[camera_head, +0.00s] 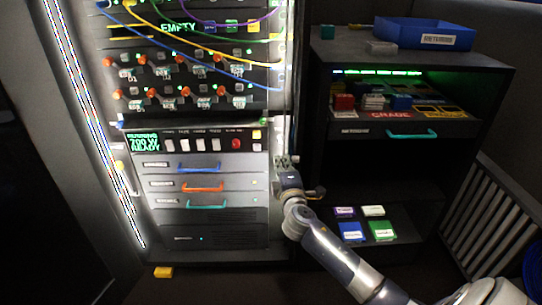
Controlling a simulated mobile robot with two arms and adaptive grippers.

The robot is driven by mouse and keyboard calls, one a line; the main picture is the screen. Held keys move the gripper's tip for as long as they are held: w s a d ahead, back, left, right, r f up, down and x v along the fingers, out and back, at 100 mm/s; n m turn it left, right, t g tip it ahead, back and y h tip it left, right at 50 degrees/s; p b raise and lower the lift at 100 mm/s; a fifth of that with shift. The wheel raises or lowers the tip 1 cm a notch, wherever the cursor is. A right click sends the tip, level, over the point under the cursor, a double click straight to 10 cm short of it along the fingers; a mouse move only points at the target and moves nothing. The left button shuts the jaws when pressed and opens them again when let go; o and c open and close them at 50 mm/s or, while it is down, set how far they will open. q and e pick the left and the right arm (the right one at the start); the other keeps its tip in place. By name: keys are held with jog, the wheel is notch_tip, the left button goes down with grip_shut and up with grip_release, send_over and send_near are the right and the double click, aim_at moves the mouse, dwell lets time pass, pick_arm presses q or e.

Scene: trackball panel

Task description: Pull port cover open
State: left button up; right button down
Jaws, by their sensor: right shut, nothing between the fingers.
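My right gripper (286,161) is at the right edge of the lit rack, about level with the blue-handled drawer. It is shut and I see nothing held in it. My right arm (330,245) comes in from the lower right. I cannot pick out a port cover for certain; the gripper and wrist hide part of the rack's right edge. A control panel (203,133) with a green display, pale buttons and a red button sits left of the gripper. My left gripper is not in view.
Below the panel are drawers with blue (199,167), orange (202,187) and teal (206,205) handles. Cables hang across the upper rack. At right stands a dark shelf unit (450,160) with a blue bin (422,34) on top. A yellow block (163,272) lies on the floor.

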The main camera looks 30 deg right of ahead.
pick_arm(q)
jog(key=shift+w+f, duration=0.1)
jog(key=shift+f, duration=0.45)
pick_arm(e)
jog(key=shift+s+d, duration=0.25)
jog(key=shift+s, duration=0.1)
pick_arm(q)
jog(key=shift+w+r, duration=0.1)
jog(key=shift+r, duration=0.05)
